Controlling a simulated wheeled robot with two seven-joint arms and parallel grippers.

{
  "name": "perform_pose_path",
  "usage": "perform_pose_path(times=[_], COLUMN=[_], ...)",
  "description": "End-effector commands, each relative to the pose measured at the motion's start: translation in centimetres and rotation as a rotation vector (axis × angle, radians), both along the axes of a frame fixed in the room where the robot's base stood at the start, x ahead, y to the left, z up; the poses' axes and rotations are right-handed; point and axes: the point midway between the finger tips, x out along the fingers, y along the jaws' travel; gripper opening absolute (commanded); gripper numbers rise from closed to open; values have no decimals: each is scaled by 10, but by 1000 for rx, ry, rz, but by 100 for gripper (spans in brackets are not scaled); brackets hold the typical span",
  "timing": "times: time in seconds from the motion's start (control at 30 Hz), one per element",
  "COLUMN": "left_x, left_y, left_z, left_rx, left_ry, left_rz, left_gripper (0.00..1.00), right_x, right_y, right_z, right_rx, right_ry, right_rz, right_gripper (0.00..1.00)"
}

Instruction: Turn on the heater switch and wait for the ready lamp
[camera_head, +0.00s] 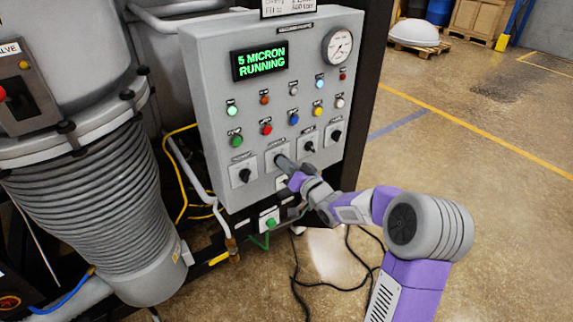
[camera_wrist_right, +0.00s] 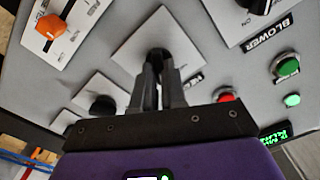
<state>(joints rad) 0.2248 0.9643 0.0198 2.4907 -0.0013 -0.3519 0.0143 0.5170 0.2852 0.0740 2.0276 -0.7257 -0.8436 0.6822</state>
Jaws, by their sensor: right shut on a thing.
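The grey control panel (camera_head: 213,75) fills the middle of the head view, with a display (camera_head: 260,61) reading "5 MICRON RUNNING" in green. My right gripper (camera_head: 283,163) reaches the second switch from the left in the lower row and hides most of it. In the right wrist view my right gripper (camera_wrist_right: 158,75) is shut on the black knob (camera_wrist_right: 157,55) of that switch, on a pale square plate. Its label cannot be read. Several lamps sit below the display; the green one (camera_head: 232,110) looks lit. Lamp labels are too small to read. My left gripper is out of view.
Other knobs flank it: a left one (camera_head: 244,175) and right ones (camera_head: 309,147). Coloured push buttons (camera_head: 267,129) sit just above. A ribbed bellows (camera_head: 95,205) stands left. Cables (camera_head: 295,270) lie on the floor below; open floor (camera_head: 470,140) lies right.

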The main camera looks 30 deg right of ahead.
Motion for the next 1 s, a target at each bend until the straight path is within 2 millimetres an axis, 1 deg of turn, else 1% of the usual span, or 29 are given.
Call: perform_pose_path(times=[0.23, 0.27, 0.4, 0.43, 0.67, 0.77, 0.87, 1.0], left_x=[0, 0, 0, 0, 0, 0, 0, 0], left_y=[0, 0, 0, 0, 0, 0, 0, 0], left_z=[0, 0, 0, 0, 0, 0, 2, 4], left_rx=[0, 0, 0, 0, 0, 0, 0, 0], left_ry=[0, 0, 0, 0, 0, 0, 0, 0], left_rz=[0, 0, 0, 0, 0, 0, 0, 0], left_gripper=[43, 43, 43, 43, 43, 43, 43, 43], right_x=[0, 0, 0, 0, 0, -4, -16, -41], right_y=[0, 0, 0, 0, 0, -1, -2, -4], right_z=[-1, -1, -1, -1, 0, 0, 0, 1], right_rx=[5, 5, 4, 4, 2, 2, 2, 2], right_ry=[3, 3, 3, 3, 2, 1, 2, 2], right_rz=[0, 1, 0, 0, 0, -1, -3, -3], right_gripper=[0, 13, 35, 37, 37, 37, 37, 37])
